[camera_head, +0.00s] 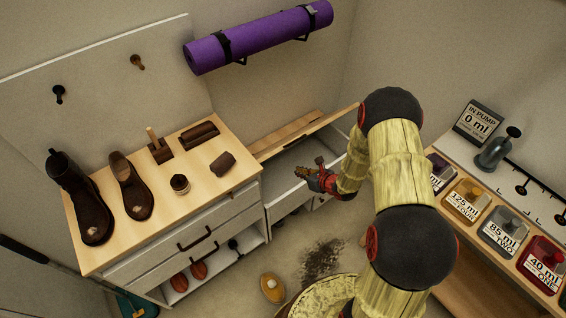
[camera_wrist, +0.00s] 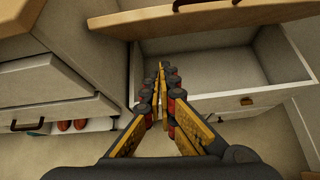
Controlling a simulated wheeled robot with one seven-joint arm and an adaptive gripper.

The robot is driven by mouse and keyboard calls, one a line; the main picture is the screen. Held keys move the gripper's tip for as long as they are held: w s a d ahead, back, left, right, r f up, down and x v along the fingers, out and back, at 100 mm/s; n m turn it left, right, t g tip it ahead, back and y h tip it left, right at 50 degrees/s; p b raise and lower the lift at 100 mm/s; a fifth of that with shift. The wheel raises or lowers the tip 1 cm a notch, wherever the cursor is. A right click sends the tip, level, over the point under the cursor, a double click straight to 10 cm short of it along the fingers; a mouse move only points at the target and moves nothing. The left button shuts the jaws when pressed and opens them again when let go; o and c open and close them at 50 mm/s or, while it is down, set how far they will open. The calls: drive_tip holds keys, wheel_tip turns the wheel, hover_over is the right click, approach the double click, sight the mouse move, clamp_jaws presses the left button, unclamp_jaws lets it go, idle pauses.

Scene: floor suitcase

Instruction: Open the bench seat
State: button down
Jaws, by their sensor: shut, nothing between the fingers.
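The bench seat (camera_head: 305,134) is a wooden-topped lid between the shoe cabinet and the right-hand counter. It stands raised at the back, and its wooden edge with a dark handle crosses the top of the wrist view (camera_wrist: 215,17). Below it the pale bench box (camera_head: 283,179) is open; its inside looks empty where visible. The box also shows in the wrist view (camera_wrist: 215,104), with a small latch-like fitting on its front rim. My gripper (camera_head: 303,172) is shut and empty, over the box opening. Its fingertips meet in the wrist view (camera_wrist: 161,66). Contact with the lid cannot be told.
The shoe cabinet (camera_head: 190,240) stands close on the left, with brown boots and brushes on top. A purple mat roll (camera_head: 258,38) hangs on the wall above. The counter with pump bottles (camera_head: 466,200) is at right. A round stool (camera_head: 325,296) and dark dirt (camera_head: 321,259) are in front.

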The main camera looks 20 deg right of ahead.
drive_tip(key=w+a+f+b, duration=0.1)
drive_tip(key=w+a+b, duration=0.1)
drive_tip(key=w, duration=0.3)
drive_tip(key=w+a+f+n+b, duration=0.1)
drive_tip(key=w+a+f+b, duration=0.1)
drive_tip(key=w, duration=0.3)
drive_tip(key=shift+w, duration=0.35)
drive_tip(key=w+r+p, duration=0.2)
drive_tip(key=p, duration=0.1)
drive_tip(key=w+a+r+g+p, duration=0.1)
drive_tip(key=w+r+p, duration=0.1)
drive_tip(key=p, duration=0.1)
drive_tip(key=w+a+r+g+p, duration=0.1)
drive_tip(key=w+r+p, duration=0.1)
drive_tip(key=p, duration=0.1)
drive_tip(key=shift+w+a+r+h, duration=0.15)
drive_tip(key=shift+w+r+h, duration=0.05)
drive_tip(key=shift+r+h, duration=0.2)
drive_tip(key=w+a+r+p, duration=0.2)
drive_tip(key=w+p, duration=0.1)
drive_tip(key=w, duration=0.2)
drive_tip(key=w+a+r+p, duration=0.1)
drive_tip(key=w+r+p, duration=0.1)
drive_tip(key=w+p, duration=0.2)
drive_tip(key=shift+w+a, duration=0.4)
drive_tip(key=shift+w, duration=0.15)
